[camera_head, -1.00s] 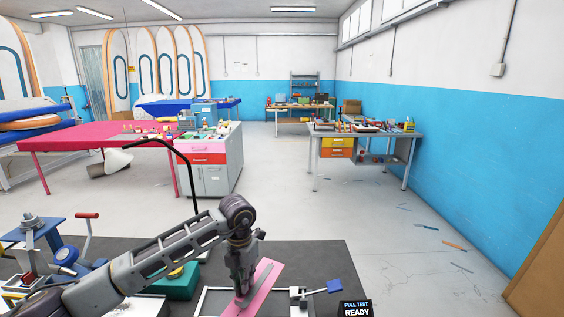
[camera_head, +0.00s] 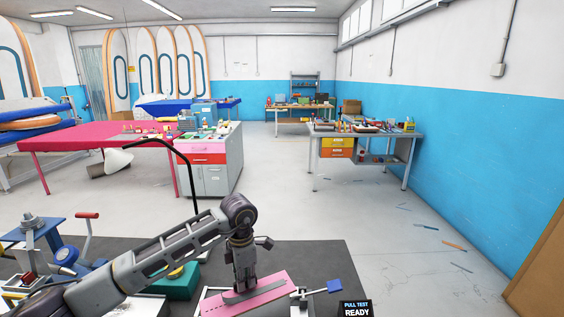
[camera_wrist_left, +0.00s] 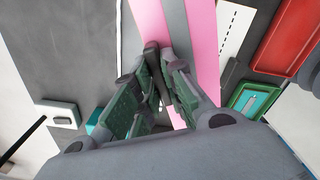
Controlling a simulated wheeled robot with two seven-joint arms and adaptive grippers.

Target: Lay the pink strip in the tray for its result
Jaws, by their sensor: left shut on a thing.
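The pink strip (camera_head: 275,288), with a grey band along it, lies slanted below my left gripper (camera_head: 241,287) at the bottom of the head view. My left gripper is shut on the strip. In the left wrist view the fingertips (camera_wrist_left: 163,58) meet at the grey band, with pink strip (camera_wrist_left: 206,38) on both sides. A red tray (camera_wrist_left: 284,45) and a smaller green-rimmed tray (camera_wrist_left: 235,101) show at the right there, apart from the fingers. Whether the strip touches anything beneath is hidden. My right gripper is out of view.
A pale frame with a blue-handled lever (camera_head: 333,286) is close to the strip. A small screen (camera_head: 356,308) reads PULL TEST READY. Dark bench top is bare behind the gripper.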

